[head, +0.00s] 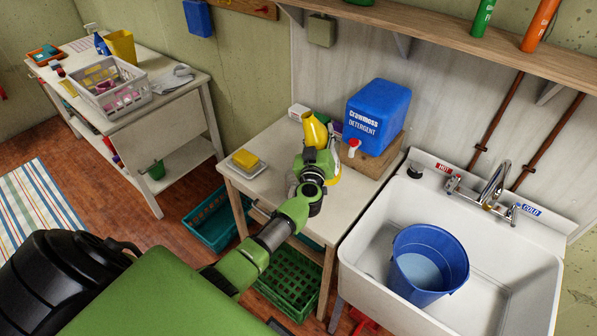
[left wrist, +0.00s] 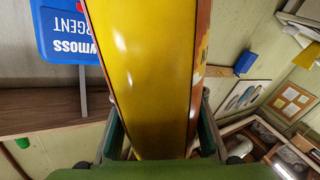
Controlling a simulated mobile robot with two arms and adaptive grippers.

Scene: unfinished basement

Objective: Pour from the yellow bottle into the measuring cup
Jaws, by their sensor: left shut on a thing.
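The yellow bottle (head: 314,129) is at the small white table between the shelved table and the sink. My left gripper (head: 318,163) is shut on it, and the bottle leans to the left in the head view. In the left wrist view the yellow bottle (left wrist: 155,75) fills the middle, between the fingers of my left gripper (left wrist: 160,140). I cannot make out the measuring cup; my gripper and arm hide part of the tabletop. My right gripper is not in view.
A blue detergent jug (head: 378,108) with a tap sits on a brown block (head: 372,160) behind the gripper. A yellow sponge (head: 246,159) lies on the left of the white table (head: 262,188). A sink (head: 500,262) holding a blue bucket (head: 405,285) is at right.

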